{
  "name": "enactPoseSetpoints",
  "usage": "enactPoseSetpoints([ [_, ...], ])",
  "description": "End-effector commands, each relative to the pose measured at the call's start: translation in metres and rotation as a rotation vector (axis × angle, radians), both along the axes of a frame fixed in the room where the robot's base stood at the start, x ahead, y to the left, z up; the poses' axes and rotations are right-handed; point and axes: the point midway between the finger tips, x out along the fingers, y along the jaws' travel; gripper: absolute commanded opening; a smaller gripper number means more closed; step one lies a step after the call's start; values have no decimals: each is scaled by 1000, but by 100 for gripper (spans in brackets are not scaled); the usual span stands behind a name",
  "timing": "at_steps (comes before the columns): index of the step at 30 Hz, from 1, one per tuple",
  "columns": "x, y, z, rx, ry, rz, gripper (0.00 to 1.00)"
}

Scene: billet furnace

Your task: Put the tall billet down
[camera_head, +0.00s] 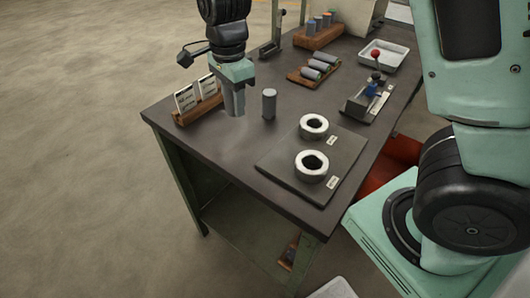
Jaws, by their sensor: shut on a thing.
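My gripper (235,88) is above the left part of the dark workbench (215,143), pointing down. It is shut on a grey upright piece, which I take to be the tall billet (235,108). Its upper part is hidden in the jaws. Its lower end is at or just above the bench top; I cannot tell whether it touches. A second grey billet (269,104) stands upright on the bench just to the right, apart from my gripper.
A wooden card holder (199,110) is close on the left. Two white rings (314,125) (312,166) sit on a dark plate (276,158) in front.

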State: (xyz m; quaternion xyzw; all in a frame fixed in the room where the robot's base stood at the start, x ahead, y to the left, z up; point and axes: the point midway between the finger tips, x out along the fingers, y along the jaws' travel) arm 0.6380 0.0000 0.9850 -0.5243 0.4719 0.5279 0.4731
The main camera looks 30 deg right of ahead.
Motion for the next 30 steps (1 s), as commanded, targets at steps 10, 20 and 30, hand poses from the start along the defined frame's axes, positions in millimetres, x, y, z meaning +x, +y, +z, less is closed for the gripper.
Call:
enactPoseSetpoints([
  [10, 0, -2, -3, -2, -6, -26, 0],
  [20, -1, -2, -50, -5, -1, -30, 0],
  [30, -1, -2, -77, -5, -1, -29, 0],
])
